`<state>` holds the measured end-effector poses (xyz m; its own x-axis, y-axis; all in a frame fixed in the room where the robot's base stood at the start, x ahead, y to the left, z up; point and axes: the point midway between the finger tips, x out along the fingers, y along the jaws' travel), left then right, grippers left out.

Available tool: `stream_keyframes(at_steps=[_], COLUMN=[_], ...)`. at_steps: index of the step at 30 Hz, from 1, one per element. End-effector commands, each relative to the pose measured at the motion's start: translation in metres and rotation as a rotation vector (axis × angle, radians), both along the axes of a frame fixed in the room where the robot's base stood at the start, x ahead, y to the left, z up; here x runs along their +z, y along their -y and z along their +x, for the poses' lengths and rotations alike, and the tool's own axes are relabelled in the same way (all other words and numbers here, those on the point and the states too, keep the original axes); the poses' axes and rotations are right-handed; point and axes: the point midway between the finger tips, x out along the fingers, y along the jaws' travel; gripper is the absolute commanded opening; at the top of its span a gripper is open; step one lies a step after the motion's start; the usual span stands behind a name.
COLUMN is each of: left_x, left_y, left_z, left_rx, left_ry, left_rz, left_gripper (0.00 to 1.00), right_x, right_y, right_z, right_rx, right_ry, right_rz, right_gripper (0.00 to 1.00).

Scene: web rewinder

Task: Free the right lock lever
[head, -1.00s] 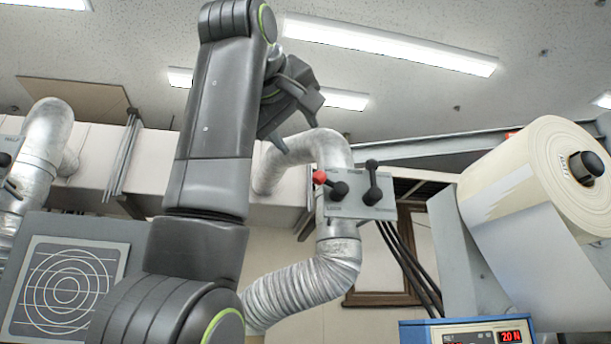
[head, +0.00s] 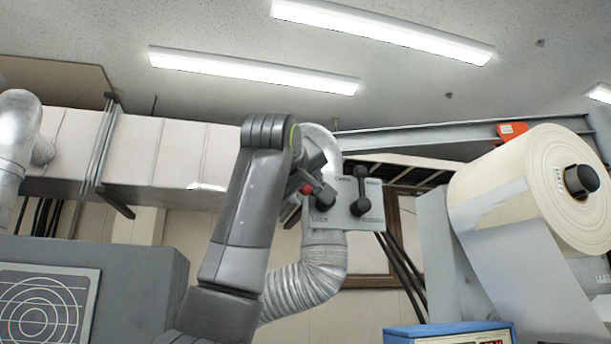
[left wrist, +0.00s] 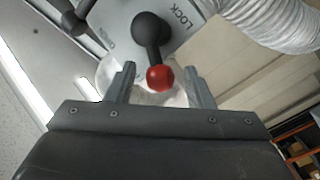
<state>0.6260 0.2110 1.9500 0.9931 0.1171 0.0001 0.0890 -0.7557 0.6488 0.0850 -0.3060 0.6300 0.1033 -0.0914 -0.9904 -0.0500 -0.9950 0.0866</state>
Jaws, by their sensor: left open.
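The right panel (head: 346,222) is a grey plate in front of a silver duct, with two levers. The lock lever has a red knob (head: 306,189) and a dark pivot (head: 325,199), and the knob points left in the head view. My left gripper (head: 312,181) is at this knob and partly hides it. In the left wrist view, the red knob (left wrist: 160,78) shows between the two open fingers of my left gripper (left wrist: 160,72), with a gap on each side. The word LOCK is printed beside the lever. My right gripper is not in view.
A second lever with a black knob (head: 360,172) stands upright close to the right of the lock lever. A flexible silver duct (head: 305,283) runs below the panel. A large paper roll (head: 520,185) and a blue box (head: 450,333) are at the right.

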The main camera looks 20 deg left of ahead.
Motion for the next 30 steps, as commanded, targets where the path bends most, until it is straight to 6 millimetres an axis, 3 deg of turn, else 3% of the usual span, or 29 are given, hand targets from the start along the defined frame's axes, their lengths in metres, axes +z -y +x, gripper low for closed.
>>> stream_keyframes(at_steps=[6, 14, 24, 30], left_x=[0.0001, -0.0008, -0.0005, 0.0019], left_y=[-0.0013, -0.0014, -0.0015, -0.0008], left_z=[0.0123, 0.0129, 0.0126, 0.0126], left_rx=[-0.001, 0.0, 0.0, 0.0], left_ry=[-0.001, 0.0, 0.0, -0.018], left_rz=[0.0, 0.0, 0.0, 0.023], left_gripper=[0.48, 0.48, 0.04, 0.04], right_x=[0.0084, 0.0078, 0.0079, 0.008], right_y=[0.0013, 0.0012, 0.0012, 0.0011], right_z=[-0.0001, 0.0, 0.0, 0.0], right_rx=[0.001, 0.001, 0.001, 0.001], right_ry=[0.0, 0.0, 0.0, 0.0], right_rz=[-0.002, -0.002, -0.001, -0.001], right_gripper=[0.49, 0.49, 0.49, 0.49])
